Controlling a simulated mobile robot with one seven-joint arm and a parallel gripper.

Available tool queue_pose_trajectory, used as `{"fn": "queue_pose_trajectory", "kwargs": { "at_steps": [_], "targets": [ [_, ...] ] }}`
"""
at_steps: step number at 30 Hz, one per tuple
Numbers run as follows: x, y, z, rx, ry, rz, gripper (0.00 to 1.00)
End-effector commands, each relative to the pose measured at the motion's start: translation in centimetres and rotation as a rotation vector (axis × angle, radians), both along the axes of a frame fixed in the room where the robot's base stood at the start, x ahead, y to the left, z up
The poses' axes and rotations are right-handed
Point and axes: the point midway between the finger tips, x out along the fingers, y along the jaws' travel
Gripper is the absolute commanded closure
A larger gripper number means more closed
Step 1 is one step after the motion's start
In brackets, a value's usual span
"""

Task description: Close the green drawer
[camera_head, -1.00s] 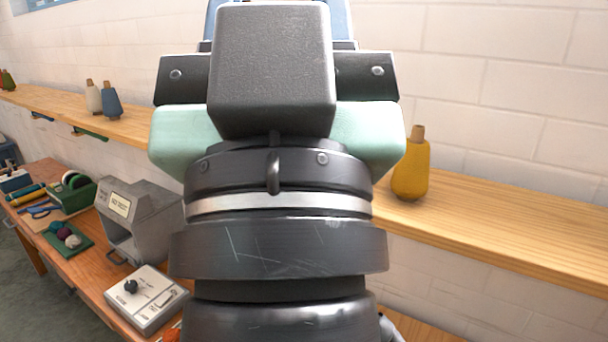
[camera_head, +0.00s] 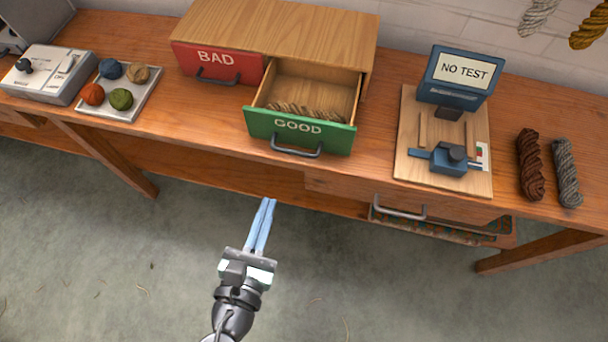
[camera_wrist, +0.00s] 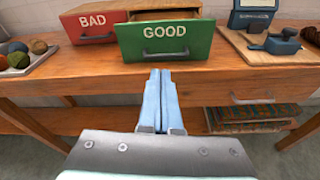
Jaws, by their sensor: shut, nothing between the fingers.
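The green drawer (camera_head: 300,132), labelled GOOD, stands pulled out of the wooden box (camera_head: 276,32) on the workbench. In the wrist view the fingers (camera_wrist: 160,74) point toward the drawer front.
The red BAD drawer (camera_head: 217,62) beside it is shut. A tray of yarn balls (camera_head: 118,92) and a grey device (camera_head: 48,74) lie left. A NO TEST display (camera_head: 459,72), a board with a blue clamp (camera_head: 450,158) and skeins (camera_head: 530,165) lie right. The bench edge is near my fingers.

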Motion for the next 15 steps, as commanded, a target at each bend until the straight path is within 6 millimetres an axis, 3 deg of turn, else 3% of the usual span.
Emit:
{"fn": "queue_pose_trajectory", "kwargs": {
  "at_steps": [1, 6, 15],
  "targets": [
    [-0.9, -0.1, -1.3, -0.069, 0.024, 0.019, 1.00],
    [-1.1, -0.4, -1.9, -0.151, 0.042, 0.038, 1.00],
    [4.1, -2.0, -2.8, -0.146, 0.039, 0.032, 1.00]
  ]
}}
